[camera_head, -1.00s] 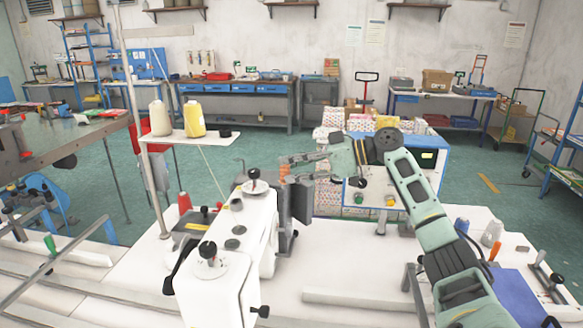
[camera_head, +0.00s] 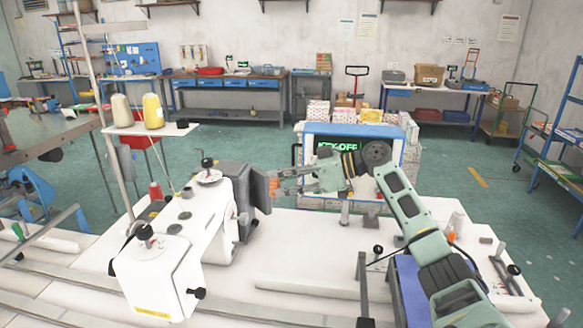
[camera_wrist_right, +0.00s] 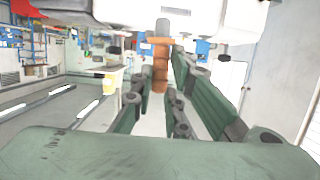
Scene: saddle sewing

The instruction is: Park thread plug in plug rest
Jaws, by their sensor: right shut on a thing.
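An orange-brown plug (camera_wrist_right: 160,70) with a wider crossbar near its top stands upright between my fingers in the right wrist view; I take it to be the thread plug. Its grey upper end reaches a pale surface at the top of that view; I cannot tell if they touch. In the head view my right gripper (camera_head: 284,183) is shut on the plug (camera_head: 273,187), just right of the white sewing machine (camera_head: 185,225) and its dark grey side part (camera_head: 262,190). I cannot make out the plug rest for sure. My left gripper is not in view.
A blue-framed box (camera_head: 310,128) with a green "KEY-OFF" display stands behind my right gripper. Yellow (camera_head: 153,111) and cream thread cones stand on a small shelf at left. The white table (camera_head: 300,240) is fairly clear right of the machine. A blue mat (camera_head: 410,285) lies under my arm.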

